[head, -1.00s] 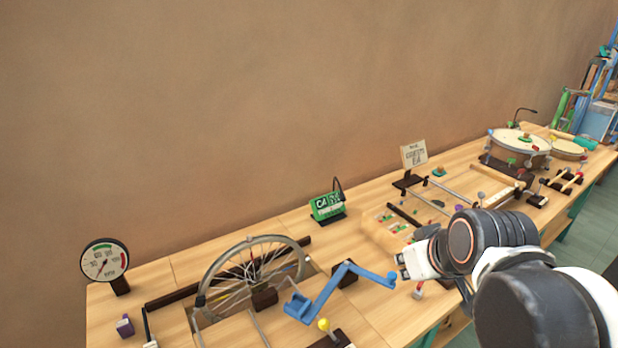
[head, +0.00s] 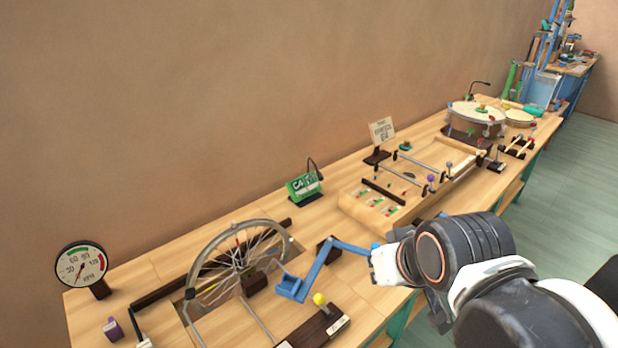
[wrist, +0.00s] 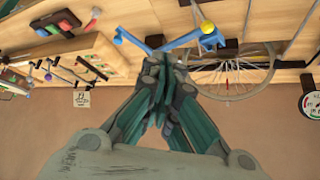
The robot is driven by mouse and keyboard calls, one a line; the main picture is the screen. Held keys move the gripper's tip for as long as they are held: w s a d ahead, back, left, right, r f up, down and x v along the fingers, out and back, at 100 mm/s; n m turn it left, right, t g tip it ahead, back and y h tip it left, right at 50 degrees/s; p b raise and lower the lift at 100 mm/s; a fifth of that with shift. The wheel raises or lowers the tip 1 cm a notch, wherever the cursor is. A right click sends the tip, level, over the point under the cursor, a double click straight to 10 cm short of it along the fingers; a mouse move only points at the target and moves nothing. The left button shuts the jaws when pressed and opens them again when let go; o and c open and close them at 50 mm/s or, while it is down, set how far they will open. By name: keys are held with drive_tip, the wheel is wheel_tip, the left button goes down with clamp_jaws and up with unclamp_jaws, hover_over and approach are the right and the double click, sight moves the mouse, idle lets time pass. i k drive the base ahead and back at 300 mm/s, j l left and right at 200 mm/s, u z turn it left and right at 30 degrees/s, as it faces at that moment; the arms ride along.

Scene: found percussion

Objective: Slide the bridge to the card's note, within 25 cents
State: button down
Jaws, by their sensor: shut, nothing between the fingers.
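A small white card (head: 382,130) stands on a dark base at the back of the bench; its lettering is too small to read surely. A green tuner-like display (head: 303,187) stands left of it, its reading beginning with what looks like C4. Between them and the bench front is a shallow wooden box (head: 358,207) with dark bars, rods and knobs; I cannot tell which part is the bridge. My gripper (wrist: 163,75) is shut and empty. In the head view my wrist is in front of the bench's front edge, near the blue crank, apart from the box.
A spoked wheel (head: 226,262) with a blue crank (head: 318,268) stands at the left front, near a yellow-knobbed lever (head: 319,299). A round gauge (head: 82,267) is at far left. Drums (head: 477,114) and small mallets stand at far right. Floor (head: 550,205) is open right of the bench.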

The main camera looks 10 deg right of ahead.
sight(480, 160)
drive_tip(key=i+l+z, duration=0.15)
drive_tip(key=i+l, duration=0.3)
drive_tip(key=l, duration=0.3)
drive_tip(key=i+l+z, duration=0.2)
drive_tip(key=i+l, duration=0.25)
drive_tip(key=l, duration=0.25)
drive_tip(key=i+l+z, duration=0.15)
drive_tip(key=i+l, duration=0.4)
